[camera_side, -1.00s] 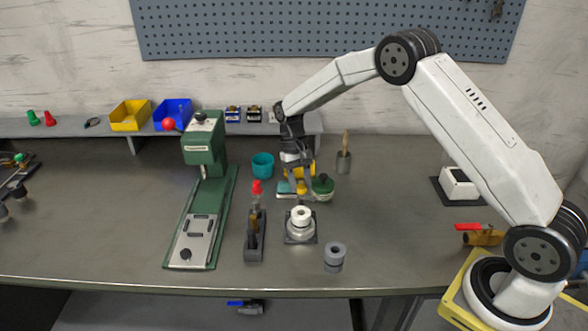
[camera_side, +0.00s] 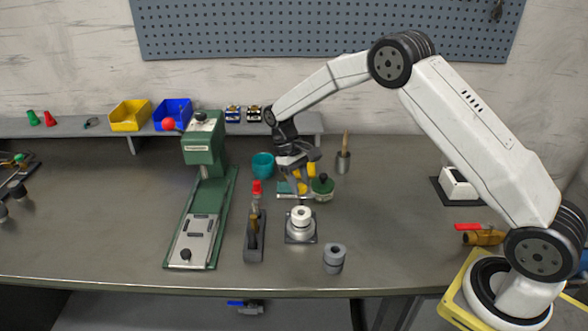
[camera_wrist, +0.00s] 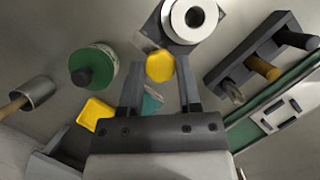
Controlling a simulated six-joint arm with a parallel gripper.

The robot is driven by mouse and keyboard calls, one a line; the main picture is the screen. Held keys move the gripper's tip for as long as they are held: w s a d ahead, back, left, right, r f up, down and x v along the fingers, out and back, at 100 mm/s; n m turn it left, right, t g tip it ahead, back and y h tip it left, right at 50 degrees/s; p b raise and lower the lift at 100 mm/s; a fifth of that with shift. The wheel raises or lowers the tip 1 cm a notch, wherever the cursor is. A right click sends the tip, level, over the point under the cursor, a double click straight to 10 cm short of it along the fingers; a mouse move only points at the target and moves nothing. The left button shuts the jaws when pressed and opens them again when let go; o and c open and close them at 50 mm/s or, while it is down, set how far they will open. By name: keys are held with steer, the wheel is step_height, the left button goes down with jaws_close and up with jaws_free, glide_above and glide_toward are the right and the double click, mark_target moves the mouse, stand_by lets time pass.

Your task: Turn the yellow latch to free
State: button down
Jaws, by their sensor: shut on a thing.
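Two yellow pieces show at my gripper (camera_side: 299,183). One yellow piece, which looks like the latch (camera_wrist: 160,67), lies between my fingertips in the wrist view. My gripper (camera_wrist: 160,75) is shut on it. The other yellow piece (camera_wrist: 95,112) is left of my fingers. A teal part (camera_wrist: 152,102) shows between the fingers, partly hidden. In the side view the fingers cover part of the yellow (camera_side: 311,168), so the latch's exact angle cannot be told.
A green round part with a black knob (camera_side: 322,184) stands just right of my gripper. A white ring on a square base (camera_side: 301,218) is in front. A green press (camera_side: 204,150) and a dark stand (camera_side: 255,240) are left.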

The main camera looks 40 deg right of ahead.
steer(key=shift+c, duration=1.5)
jaws_free()
steer(key=v, duration=0.7)
steer(key=shift+w+r, duration=0.2)
steer(key=shift+r, duration=0.15)
steer(key=shift+s, duration=0.15)
steer(key=s+a+f+t, duration=0.1)
steer(key=s+t, duration=0.6)
steer(key=s, duration=1.6)
steer(key=shift+a, duration=0.65)
